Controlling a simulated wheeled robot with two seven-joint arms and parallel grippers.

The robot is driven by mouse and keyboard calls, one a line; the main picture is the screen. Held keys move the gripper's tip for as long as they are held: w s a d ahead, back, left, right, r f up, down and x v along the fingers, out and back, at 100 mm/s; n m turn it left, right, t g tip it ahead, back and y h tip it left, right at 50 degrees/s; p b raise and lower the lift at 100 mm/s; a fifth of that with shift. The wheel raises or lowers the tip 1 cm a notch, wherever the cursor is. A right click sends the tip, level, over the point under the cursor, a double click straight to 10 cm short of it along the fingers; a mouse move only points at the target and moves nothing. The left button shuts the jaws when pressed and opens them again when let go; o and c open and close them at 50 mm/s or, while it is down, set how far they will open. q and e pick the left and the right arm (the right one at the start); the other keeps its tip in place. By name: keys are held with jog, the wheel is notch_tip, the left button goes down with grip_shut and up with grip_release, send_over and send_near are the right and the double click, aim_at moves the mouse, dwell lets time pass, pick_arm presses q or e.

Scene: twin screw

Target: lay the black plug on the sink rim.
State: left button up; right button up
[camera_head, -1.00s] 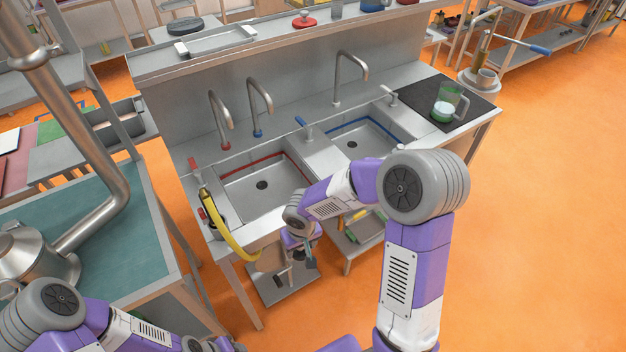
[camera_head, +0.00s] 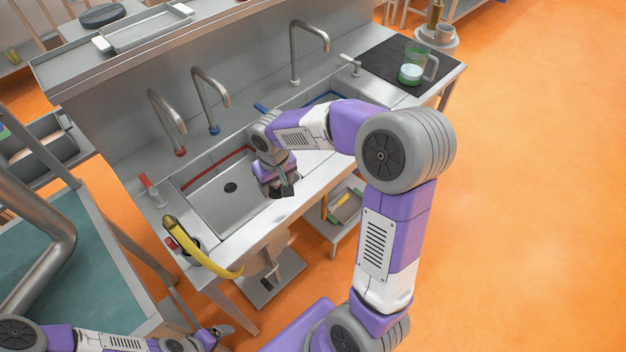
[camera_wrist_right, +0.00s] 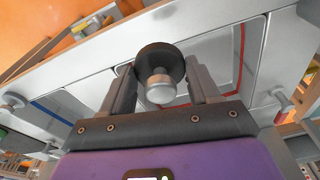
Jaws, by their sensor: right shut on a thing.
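My right gripper (camera_head: 284,188) hangs over the front right part of the red-lined left basin (camera_head: 212,200). In the right wrist view its fingers (camera_wrist_right: 160,85) are shut on the black plug (camera_wrist_right: 160,58), a dark disc with a round metal knob. The plug is hard to make out in the head view. The steel sink rim (camera_head: 240,240) runs along the front; I cannot tell how far the plug is above it. My left gripper (camera_head: 216,334) is at the bottom left, away from the sink, small and partly hidden; its opening is unclear.
A yellow hose (camera_head: 200,258) curls over the front left rim. Several taps stand along the back, one with a red base (camera_head: 178,150). A green-tinted jug (camera_head: 412,70) stands on the black mat (camera_head: 385,62) at right. The blue-lined basin is partly behind my arm.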

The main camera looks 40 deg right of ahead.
send_over(279, 207)
jog(key=f, duration=0.5)
jog(key=shift+s+b, duration=0.2)
jog(key=shift+b, duration=0.15)
jog(key=shift+s+f, duration=0.1)
jog(key=shift+f, duration=0.4)
jog(key=shift+f+b, duration=0.4)
jog(key=shift+f, duration=1.25)
jog(key=shift+f, duration=0.15)
jog(key=o, duration=1.1)
